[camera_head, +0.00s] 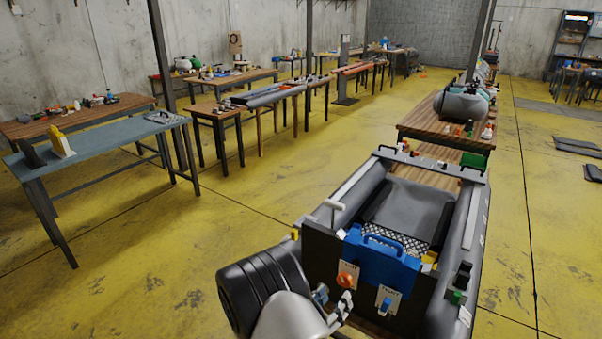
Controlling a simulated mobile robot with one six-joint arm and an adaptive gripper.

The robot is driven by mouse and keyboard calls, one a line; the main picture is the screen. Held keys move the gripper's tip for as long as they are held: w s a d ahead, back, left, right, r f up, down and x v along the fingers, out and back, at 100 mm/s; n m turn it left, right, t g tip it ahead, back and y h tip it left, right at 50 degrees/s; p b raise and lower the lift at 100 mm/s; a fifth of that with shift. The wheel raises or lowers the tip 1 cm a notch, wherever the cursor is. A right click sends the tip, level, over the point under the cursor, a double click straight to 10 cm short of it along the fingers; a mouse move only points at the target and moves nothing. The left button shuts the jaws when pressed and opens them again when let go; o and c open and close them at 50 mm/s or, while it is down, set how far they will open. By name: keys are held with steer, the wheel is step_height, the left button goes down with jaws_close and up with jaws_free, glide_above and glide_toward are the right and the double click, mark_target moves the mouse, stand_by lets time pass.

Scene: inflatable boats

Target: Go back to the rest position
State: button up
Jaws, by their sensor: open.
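My arm's dark and light grey links fill the bottom centre of the head view. My gripper (341,306) shows small and metallic at their right, in front of the dark end board of a grey inflatable boat (473,218). It is open, and I see nothing held in it. Parts of it are hard to make out at this size. It appears close to an orange round knob (347,281) on a white label. I cannot tell whether it touches the board.
A blue case-like piece (378,262) with a handle sits on the boat's end. A wooden table (420,130) stands behind the boat. A blue-grey workbench (105,143) and other tables stand at left. The yellow floor (150,260) between is clear.

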steer(key=s+d+r+m+g+h, duration=0.2)
steer(key=s+d+r+g+h, duration=0.3)
steer(key=d+r, duration=0.45)
steer(key=s+d+r+m+g+y, duration=0.1)
steer(key=s+d+r+g+y, duration=0.1)
steer(key=s+d+r+g, duration=0.3)
steer(key=s+d+r+g+y, duration=0.1)
steer(key=s+r+g+y, duration=0.1)
steer(key=s+g, duration=0.35)
steer(key=s+a+r+n+t+y, duration=0.3)
steer(key=s+a+y, duration=0.2)
steer(key=s+y, duration=0.1)
steer(key=s+a+r+n+t+y, duration=0.3)
steer(key=s+a+y, duration=0.3)
steer(key=s, duration=0.2)
steer(key=shift+a, duration=0.2)
steer(key=shift+r, duration=0.1)
steer(key=shift+c, duration=0.5)
